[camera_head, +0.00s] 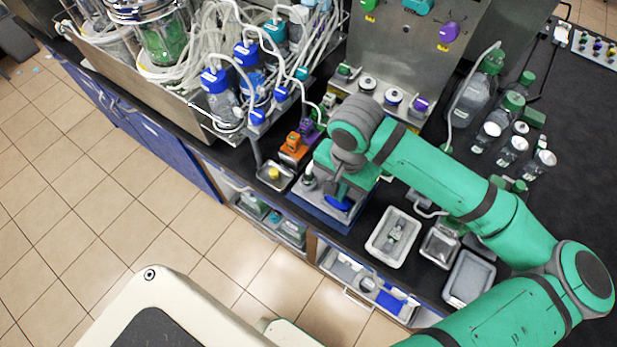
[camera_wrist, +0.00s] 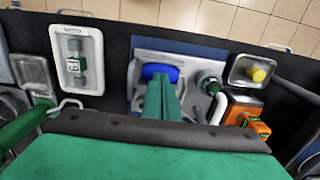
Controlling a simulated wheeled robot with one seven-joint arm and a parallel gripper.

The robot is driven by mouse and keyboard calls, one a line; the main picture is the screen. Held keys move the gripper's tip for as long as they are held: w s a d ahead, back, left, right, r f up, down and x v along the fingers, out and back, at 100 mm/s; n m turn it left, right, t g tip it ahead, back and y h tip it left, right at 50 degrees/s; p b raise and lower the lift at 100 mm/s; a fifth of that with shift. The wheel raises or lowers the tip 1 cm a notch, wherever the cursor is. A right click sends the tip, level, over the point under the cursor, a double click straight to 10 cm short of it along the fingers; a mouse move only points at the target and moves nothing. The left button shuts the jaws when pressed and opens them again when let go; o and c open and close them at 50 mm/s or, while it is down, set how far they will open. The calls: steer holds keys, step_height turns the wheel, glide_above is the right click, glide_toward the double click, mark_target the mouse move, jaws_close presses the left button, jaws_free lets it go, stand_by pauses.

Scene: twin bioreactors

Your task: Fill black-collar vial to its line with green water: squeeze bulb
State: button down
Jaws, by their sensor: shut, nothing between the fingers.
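My gripper (camera_wrist: 163,100) is shut and empty. In the wrist view its green fingers lie together, with their tips at the near edge of a rounded blue part (camera_wrist: 160,73), probably the bulb. The blue part also shows in the head view (camera_head: 338,204), just below the fingers; whether they touch it I cannot tell. Just right of it in the wrist view is a small vial with a dark and green top (camera_wrist: 209,83); it also shows in the head view (camera_head: 309,181). Its fill line and liquid level are too small to read.
A metal tray with a yellow piece (camera_head: 273,174) and orange blocks (camera_head: 294,146) stand beside the station. A white tray (camera_head: 376,247) holds a small labelled vessel. Bottles (camera_head: 473,101) stand at the back right. Tubing and blue-capped bottles (camera_head: 222,101) crowd the left.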

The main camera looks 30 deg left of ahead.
steer(key=shift+f, duration=0.25)
steer(key=shift+r, duration=1.3)
steer(key=shift+f, duration=1.3)
stand_by(1.6)
steer(key=shift+r, duration=1.3)
steer(key=shift+f, duration=0.15)
